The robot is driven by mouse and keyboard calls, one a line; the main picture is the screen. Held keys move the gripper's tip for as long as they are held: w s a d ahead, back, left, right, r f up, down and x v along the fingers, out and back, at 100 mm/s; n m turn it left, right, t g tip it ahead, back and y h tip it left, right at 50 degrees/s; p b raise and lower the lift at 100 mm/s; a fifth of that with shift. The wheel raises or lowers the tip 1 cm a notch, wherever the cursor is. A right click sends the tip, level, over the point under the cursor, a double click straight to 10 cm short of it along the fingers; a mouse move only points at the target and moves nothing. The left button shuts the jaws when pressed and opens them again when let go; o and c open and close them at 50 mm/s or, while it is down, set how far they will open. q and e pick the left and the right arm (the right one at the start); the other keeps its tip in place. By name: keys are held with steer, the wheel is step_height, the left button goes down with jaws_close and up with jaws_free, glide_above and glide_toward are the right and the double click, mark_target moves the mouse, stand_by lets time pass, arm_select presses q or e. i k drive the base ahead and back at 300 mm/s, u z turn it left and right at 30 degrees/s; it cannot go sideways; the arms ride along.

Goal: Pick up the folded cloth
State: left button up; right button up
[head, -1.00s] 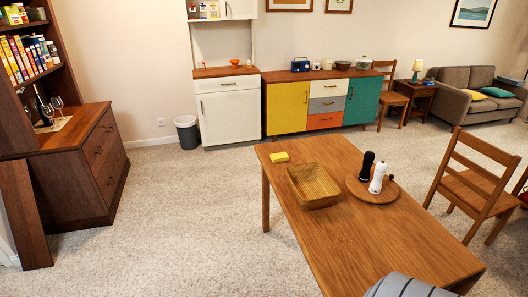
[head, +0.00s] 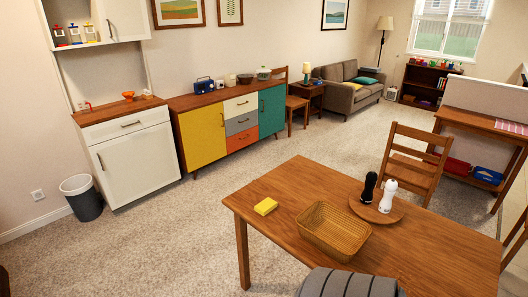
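A small yellow block-like item (head: 265,206) lies on the wooden table (head: 295,180), near its left corner. It may be a folded cloth or a sponge; I cannot tell which. A red-and-white patterned cloth (head: 512,127) lies flat on the wooden desk (head: 470,118) at the right edge of the view, partly cut off. Neither of my grippers shows in the head view.
A wicker basket (head: 335,230) and a round board (head: 397,211) with a black mill (head: 369,187) and a white mill (head: 388,196) stand on the table. A chair (head: 412,163) is behind it. A bin (head: 82,198) stands left. Carpet is clear between table and cabinets.

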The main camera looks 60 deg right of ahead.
mark_target(263, 208)
steer(key=z, duration=0.6)
steer(key=i, duration=1.1)
steer(key=z, duration=0.9)
